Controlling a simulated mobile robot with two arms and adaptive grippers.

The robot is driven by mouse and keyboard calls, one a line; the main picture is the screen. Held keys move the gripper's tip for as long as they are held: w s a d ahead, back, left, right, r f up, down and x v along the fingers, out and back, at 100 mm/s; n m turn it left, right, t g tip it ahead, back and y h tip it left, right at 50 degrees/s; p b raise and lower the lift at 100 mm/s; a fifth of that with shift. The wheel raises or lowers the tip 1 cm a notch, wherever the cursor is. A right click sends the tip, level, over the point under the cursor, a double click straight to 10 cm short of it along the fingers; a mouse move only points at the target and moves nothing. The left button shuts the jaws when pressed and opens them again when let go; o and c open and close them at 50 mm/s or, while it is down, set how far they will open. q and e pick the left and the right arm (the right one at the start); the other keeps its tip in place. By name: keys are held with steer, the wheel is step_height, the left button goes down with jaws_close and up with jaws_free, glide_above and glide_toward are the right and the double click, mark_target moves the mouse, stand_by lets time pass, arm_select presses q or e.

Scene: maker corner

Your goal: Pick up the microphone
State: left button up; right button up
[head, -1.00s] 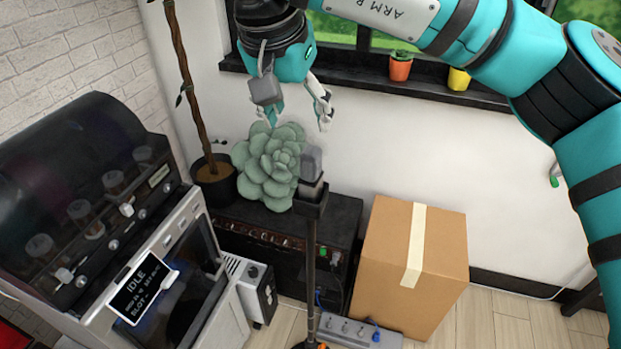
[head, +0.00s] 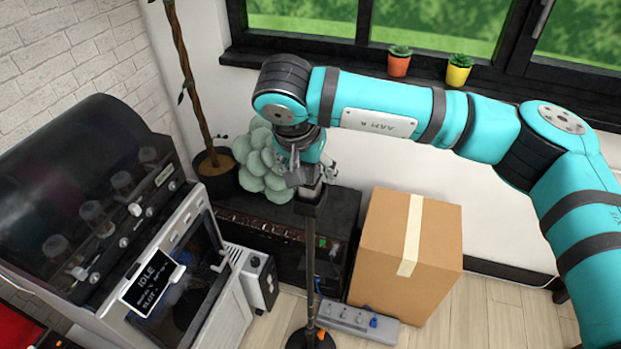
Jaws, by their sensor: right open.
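The microphone (head: 309,191) is a small grey piece upright in the dark holder at the top of a thin black stand (head: 310,255). Its upper part is largely hidden by my right gripper. My right gripper (head: 309,178) points down from above, open, with its fingers at the height of the microphone. I cannot tell whether the fingers touch it or are fully around it. My left gripper is not in view.
A machine with an IDLE display (head: 155,281) fills the left.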

jaws_close()
stand_by(0.4)
steer(key=shift+a+r, duration=0.1)
steer(key=shift+r, duration=0.05)
